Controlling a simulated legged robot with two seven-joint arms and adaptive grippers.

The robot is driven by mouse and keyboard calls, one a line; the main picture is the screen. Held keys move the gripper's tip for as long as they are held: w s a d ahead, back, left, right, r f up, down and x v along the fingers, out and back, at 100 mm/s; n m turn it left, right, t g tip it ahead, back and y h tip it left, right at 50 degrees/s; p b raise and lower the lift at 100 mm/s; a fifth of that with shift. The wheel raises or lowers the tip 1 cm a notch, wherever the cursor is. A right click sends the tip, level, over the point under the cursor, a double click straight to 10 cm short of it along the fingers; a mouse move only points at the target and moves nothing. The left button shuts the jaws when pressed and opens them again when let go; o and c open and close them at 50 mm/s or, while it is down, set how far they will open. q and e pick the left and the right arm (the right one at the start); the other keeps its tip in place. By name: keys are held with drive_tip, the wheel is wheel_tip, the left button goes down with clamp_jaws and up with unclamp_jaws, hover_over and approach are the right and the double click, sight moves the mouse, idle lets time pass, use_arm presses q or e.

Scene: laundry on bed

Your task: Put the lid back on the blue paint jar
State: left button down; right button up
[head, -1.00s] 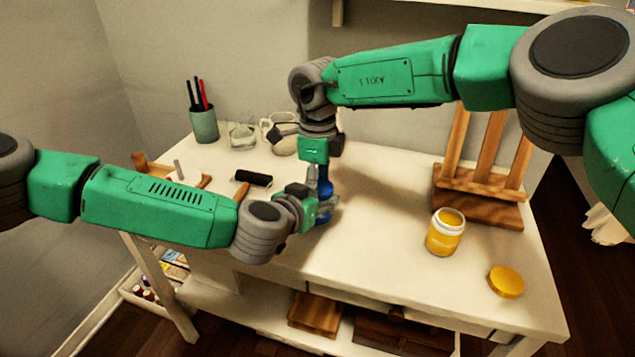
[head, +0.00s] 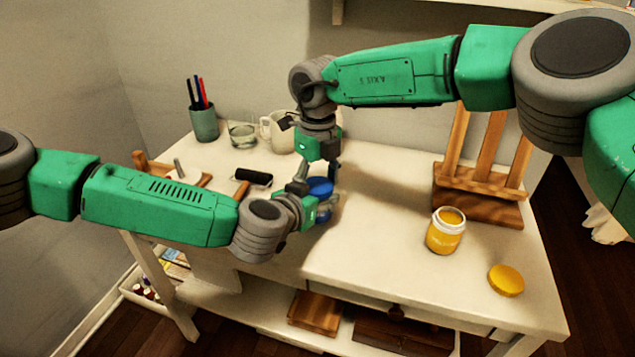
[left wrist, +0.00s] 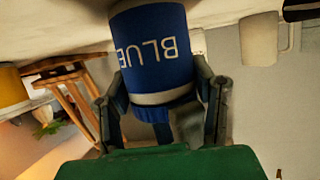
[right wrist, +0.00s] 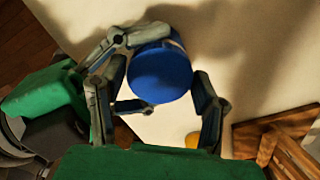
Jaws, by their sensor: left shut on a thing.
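The blue paint jar (head: 323,214) stands on the white table. Its "BLUE" label (left wrist: 152,45) shows upside down in the left wrist view. My left gripper (head: 318,203) is shut on the jar from the side. The blue lid (head: 320,186) sits on top of the jar; its round top also shows in the right wrist view (right wrist: 160,74). A pale band of the jar shows beside it. My right gripper (head: 318,171) is directly above the lid, pointing down. Its fingers are spread around the lid, seemingly apart from it.
An open yellow jar (head: 445,232) and its yellow lid (head: 506,280) are at the right, before a wooden easel (head: 480,195). The middle right is clear.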

drive_tip(key=shift+o, duration=0.3)
drive_tip(key=shift+a+r, duration=0.1)
drive_tip(key=shift+r, duration=0.05)
drive_tip(key=shift+r, duration=2.15)
drive_tip(key=shift+c, duration=0.2)
drive_tip(key=r+n, duration=0.1)
drive_tip(key=n, duration=0.1)
drive_tip(key=shift+r+n, duration=0.2)
drive_tip(key=shift+n, duration=0.1)
wheel_tip(320, 180, up, 2)
drive_tip(key=n, duration=0.4)
drive_tip(key=shift+f, duration=4)
